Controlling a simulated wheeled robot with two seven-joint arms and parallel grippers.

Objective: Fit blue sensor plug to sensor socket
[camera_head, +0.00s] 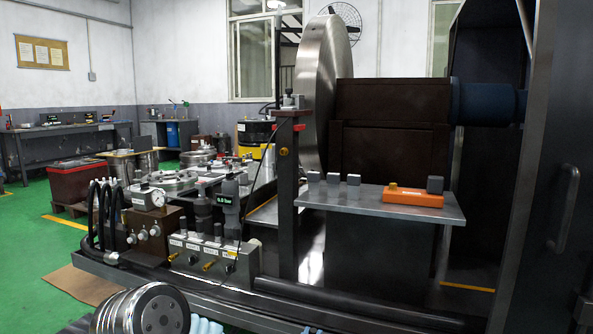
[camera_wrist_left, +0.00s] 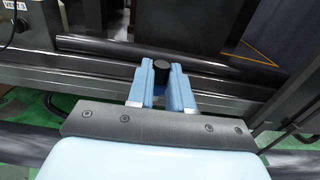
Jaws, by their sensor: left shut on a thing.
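My left gripper (camera_wrist_left: 160,75) has pale blue fingers and is shut on the blue sensor plug (camera_wrist_left: 161,66), whose black round end shows between the fingertips. The rest of the plug is mostly hidden by the fingers. In the left wrist view the fingers point toward the dark base rail of the fixture, with no socket visible at the plug's tip. In the head view I cannot make out the left gripper or plug clearly. I cannot pick out the sensor socket for sure. My right gripper is not in view.
A grey manifold block (camera_head: 213,262) with labelled ports stands on the fixture base. A metal shelf (camera_head: 340,199) holds small grey blocks and an orange holder (camera_head: 412,196). A dark rail (camera_wrist_left: 180,66) crosses ahead of the gripper.

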